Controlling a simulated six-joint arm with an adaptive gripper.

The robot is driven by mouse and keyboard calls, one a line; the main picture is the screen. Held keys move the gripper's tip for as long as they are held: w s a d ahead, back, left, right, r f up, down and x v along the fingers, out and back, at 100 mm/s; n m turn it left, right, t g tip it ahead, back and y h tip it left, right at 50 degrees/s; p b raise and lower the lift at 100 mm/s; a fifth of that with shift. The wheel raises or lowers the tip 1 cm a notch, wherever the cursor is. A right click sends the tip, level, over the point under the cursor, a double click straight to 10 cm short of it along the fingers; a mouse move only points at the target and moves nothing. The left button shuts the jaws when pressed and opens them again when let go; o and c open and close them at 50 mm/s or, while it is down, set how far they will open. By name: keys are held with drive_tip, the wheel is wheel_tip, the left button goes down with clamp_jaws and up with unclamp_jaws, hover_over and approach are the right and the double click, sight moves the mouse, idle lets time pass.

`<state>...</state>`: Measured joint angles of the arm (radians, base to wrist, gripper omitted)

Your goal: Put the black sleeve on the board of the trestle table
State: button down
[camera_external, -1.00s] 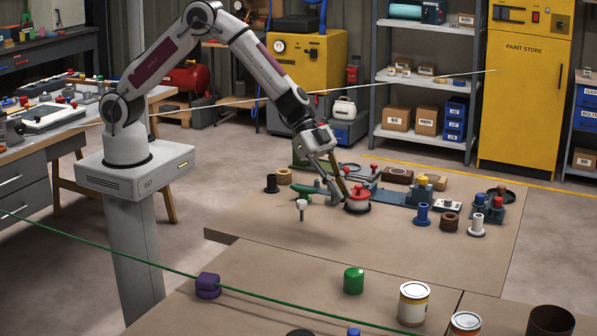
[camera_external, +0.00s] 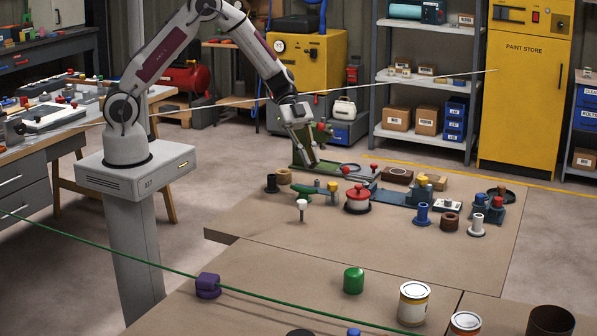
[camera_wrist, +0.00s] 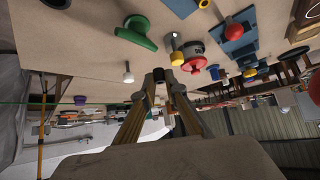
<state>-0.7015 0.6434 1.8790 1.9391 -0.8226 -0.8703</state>
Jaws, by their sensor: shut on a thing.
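I cannot tell which top is the trestle table's board; a table with splayed wooden legs (camera_external: 165,190) stands at left.
A green-handled piece (camera_external: 302,190), a red-topped pot (camera_external: 357,199), a white-headed pin (camera_external: 302,206) and a blue sleeve (camera_external: 422,213) stand on the brown board. The nearer brown top holds a purple piece (camera_external: 207,286), a green cylinder (camera_external: 353,280) and cans. A green line crosses in front.

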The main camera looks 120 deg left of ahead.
drive_tip(key=s+a, duration=0.3)
drive_tip(key=s, duration=0.4)
drive_tip(key=shift+r+m, duration=0.3)
drive_tip(key=shift+m, duration=0.1)
drive_tip(key=shift+w+f, duration=0.1)
drive_tip(key=shift+f, duration=3.05)
drive_tip(key=shift+f, duration=1.85)
drive_tip(key=shift+f, duration=0.2)
drive_tip(key=c, duration=2.1)
unclamp_jaws()
drive_tip(key=shift+f, duration=0.1)
